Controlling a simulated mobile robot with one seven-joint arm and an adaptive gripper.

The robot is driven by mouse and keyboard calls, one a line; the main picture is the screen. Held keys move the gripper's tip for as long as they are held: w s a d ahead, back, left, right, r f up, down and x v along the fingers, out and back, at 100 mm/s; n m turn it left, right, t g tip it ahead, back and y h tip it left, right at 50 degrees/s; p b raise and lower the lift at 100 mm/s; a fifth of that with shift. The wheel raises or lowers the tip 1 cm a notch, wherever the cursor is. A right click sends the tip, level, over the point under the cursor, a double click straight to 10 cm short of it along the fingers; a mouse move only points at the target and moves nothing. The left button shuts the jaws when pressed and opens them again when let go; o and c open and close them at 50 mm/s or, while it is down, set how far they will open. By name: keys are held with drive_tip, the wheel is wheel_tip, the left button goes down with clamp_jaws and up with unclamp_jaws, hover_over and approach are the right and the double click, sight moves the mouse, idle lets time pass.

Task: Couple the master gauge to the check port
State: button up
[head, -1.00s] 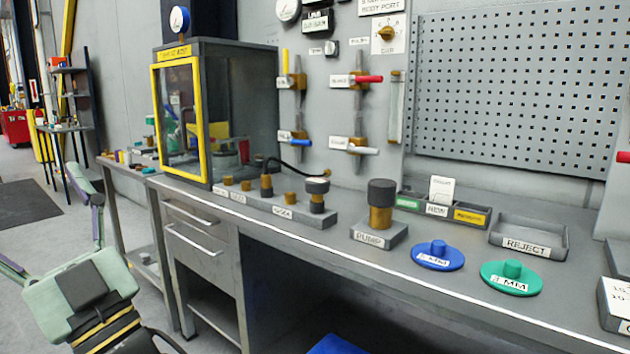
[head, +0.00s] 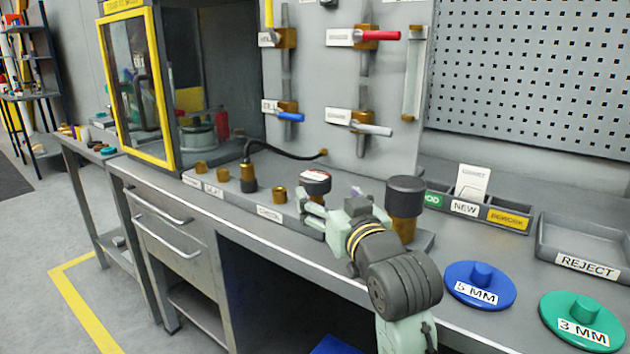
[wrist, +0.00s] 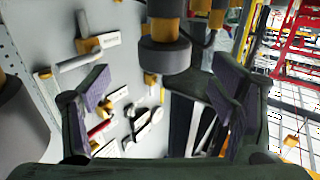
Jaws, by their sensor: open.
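A short dark gauge with a white and red top (head: 315,181) stands on the grey port strip (head: 250,205) on the bench. Bare brass ports (head: 279,195) stand on the strip to its left; the labels are too blurred for me to tell which is the check port. My gripper (head: 316,207) is open and reaches in low at the gauge from the right. In the wrist view my two fingers (wrist: 165,88) are spread wide, and a dark cylinder with brass (wrist: 165,55) shows beyond them. I cannot tell whether it is between the fingertips.
A hose with a brass connector (head: 248,178) stands on the strip, left of the gauge. The dark-topped pump (head: 405,195) is close on my gripper's right. Blue (head: 480,286) and green (head: 582,322) discs lie farther right. A yellow-framed cabinet (head: 135,90) stands left.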

sight(321, 190)
drive_tip(key=x, duration=0.2)
drive_tip(key=p+x, duration=0.1)
drive_tip(key=x, duration=0.4)
drive_tip(key=shift+a+f+p, duration=0.15)
drive_tip(key=shift+a+p, duration=0.15)
drive_tip(key=shift+c, duration=0.4)
drive_tip(key=c, duration=1.5)
